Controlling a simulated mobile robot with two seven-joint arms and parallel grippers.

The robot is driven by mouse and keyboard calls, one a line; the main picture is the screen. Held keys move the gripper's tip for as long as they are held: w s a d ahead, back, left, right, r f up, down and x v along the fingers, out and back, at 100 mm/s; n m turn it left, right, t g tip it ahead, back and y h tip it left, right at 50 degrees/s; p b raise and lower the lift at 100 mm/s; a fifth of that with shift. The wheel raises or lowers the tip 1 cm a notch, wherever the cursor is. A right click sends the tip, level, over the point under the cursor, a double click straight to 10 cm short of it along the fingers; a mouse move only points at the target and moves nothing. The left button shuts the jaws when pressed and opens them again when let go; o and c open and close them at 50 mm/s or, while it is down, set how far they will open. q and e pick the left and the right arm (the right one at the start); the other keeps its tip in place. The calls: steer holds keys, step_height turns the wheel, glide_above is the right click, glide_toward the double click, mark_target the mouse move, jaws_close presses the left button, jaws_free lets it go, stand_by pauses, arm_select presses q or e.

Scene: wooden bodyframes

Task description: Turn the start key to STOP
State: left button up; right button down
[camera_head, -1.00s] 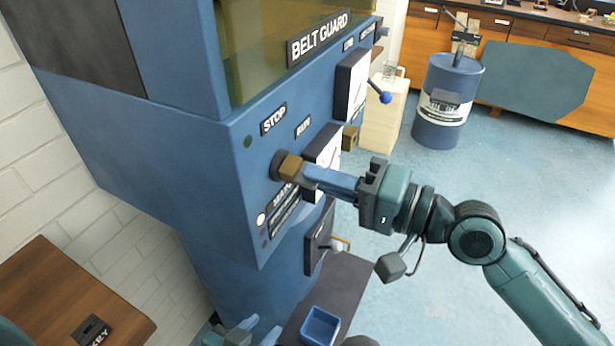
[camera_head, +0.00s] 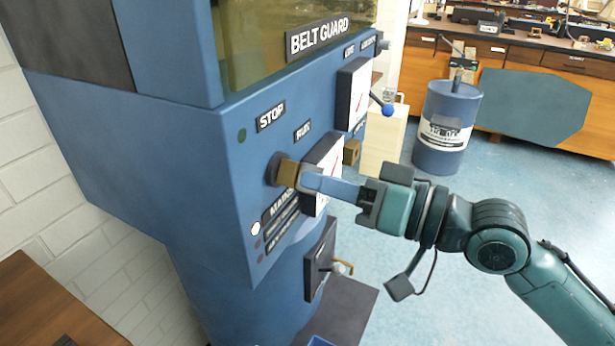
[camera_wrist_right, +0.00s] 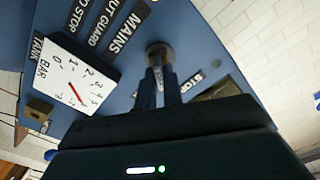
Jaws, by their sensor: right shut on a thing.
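The start key (camera_head: 288,172) is a brass-brown block on a dark round collar, standing out from the blue machine's front panel. The STOP label (camera_head: 271,116) is above it to the left and the RUN label (camera_head: 302,131) above it to the right. My right gripper (camera_head: 306,181) reaches in from the right and is shut on the key, its fingers partly covering it. In the right wrist view, the two fingers (camera_wrist_right: 159,90) meet the key (camera_wrist_right: 158,54) at its round collar, with the STOP label (camera_wrist_right: 195,82) to the right. My left gripper is out of view.
White gauges (camera_head: 320,168) and a lever with a blue knob (camera_head: 388,109) stand out to the right of the key. A dark shelf (camera_head: 345,310) is below. A blue barrel (camera_head: 447,128) stands on open floor farther back.

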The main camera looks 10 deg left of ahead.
steer(key=n+b, duration=0.5)
steer(key=n, duration=0.1)
steer(key=shift+f+n, duration=0.1)
steer(key=shift+n, duration=0.2)
steer(key=c, duration=1.9)
jaws_free()
steer(key=o, duration=0.4)
steer(key=shift+o, duration=0.2)
